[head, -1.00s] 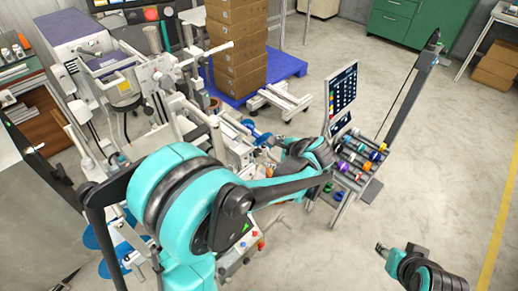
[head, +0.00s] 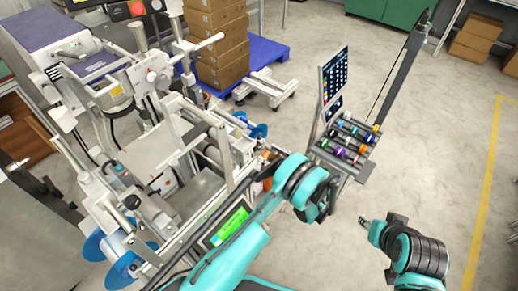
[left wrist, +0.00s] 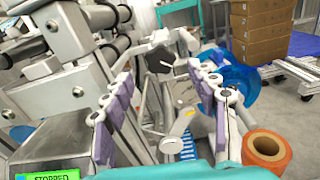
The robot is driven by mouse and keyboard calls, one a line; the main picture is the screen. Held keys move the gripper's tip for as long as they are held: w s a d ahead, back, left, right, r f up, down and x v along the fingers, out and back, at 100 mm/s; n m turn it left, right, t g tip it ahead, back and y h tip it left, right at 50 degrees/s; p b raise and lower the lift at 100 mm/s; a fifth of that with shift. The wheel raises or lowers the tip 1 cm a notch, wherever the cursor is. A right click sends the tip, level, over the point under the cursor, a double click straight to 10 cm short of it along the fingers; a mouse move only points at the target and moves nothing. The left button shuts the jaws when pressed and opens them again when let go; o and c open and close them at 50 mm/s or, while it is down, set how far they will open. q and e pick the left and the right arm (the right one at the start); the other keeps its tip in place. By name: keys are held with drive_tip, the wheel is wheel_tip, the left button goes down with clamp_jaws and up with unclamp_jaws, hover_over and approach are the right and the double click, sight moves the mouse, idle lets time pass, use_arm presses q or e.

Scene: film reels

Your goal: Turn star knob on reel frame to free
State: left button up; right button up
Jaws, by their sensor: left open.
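A dark star knob (left wrist: 160,58) shows in the left wrist view, on the pale reel frame (left wrist: 65,95). It lies straight ahead, between and beyond the fingertips of my left gripper (left wrist: 160,76). That gripper is open, with its purple-padded fingers apart and nothing between them; the knob looks untouched. In the head view my left gripper (head: 262,163) is at the right end of the reel machine (head: 165,165), where the knob is too small to make out. My right gripper (head: 370,228) is over open floor at the lower right, away from the machine; its fingers are too small to read.
A blue disc (left wrist: 238,82) and an orange roll (left wrist: 266,148) are close to the right finger. A green screen (head: 230,224) reads "STOPPED" in the wrist view. A rack of coloured rolls (head: 345,145) stands right. Boxes (head: 217,45) stand behind.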

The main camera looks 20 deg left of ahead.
sight(258, 147)
use_arm(q)
drive_tip(key=b+x, duration=0.1)
drive_tip(key=x, duration=0.4)
drive_tip(key=shift+w+a, duration=0.15)
drive_tip(key=shift+a, duration=0.05)
drive_tip(key=c, duration=1.2)
